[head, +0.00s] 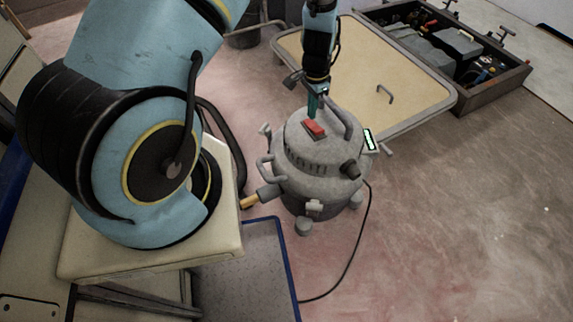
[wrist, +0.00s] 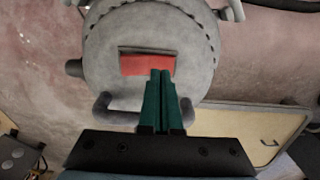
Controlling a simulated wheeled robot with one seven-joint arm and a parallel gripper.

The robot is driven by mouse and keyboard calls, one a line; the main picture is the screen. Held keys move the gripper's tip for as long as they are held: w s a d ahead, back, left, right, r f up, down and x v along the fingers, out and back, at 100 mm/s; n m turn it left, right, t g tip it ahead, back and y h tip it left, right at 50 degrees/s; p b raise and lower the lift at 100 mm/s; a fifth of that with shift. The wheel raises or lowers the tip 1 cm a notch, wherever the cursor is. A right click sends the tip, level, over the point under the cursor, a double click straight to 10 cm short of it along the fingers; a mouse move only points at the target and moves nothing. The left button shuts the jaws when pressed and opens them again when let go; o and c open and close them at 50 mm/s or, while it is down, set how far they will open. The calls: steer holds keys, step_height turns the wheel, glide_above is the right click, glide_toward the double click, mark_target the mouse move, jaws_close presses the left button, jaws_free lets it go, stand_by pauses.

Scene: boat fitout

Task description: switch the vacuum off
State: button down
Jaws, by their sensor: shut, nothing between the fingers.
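The grey vacuum (head: 318,168) stands upright on the floor in the head view, with a red switch (head: 315,128) set in its round lid. In the wrist view the lid (wrist: 110,60) fills the upper middle, and the red switch (wrist: 140,65) lies in a dark recess. My gripper (head: 314,108) points down over the lid with its green fingers closed together and empty. In the wrist view the fingertips (wrist: 160,74) overlap the right part of the switch. I cannot tell whether they touch it. A small lit green-white panel (head: 369,139) shows at the vacuum's right side.
A beige hatch panel (head: 350,62) with a handle lies behind the vacuum. An open box (head: 480,82) of tools and parts is at the back right. A black cord (head: 357,245) runs along the floor. The floor to the right is clear.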

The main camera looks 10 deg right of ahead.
step_height(320, 180, up, 5)
steer(key=p, duration=0.3)
stand_by(0.6)
steer(key=w+a+r+n+p, duration=0.1)
steer(key=a+r+n+p, duration=0.15)
steer(key=a+r, duration=0.5)
steer(key=w+a+r+n+p, duration=0.15)
steer(key=a+r+n, duration=0.3)
steer(key=r, duration=0.65)
steer(key=s+a+r+n+p, duration=0.1)
steer(key=s+a+r+n, duration=0.2)
steer(key=a+r, duration=0.3)
steer(key=s+a+r+n+t+p, duration=0.1)
steer(key=s+a+r+n, duration=0.2)
steer(key=a+r, duration=0.4)
steer(key=shift+s+a+r+n+t, duration=0.3)
steer(key=shift+s+a, duration=0.6)
steer(key=shift+a, duration=0.05)
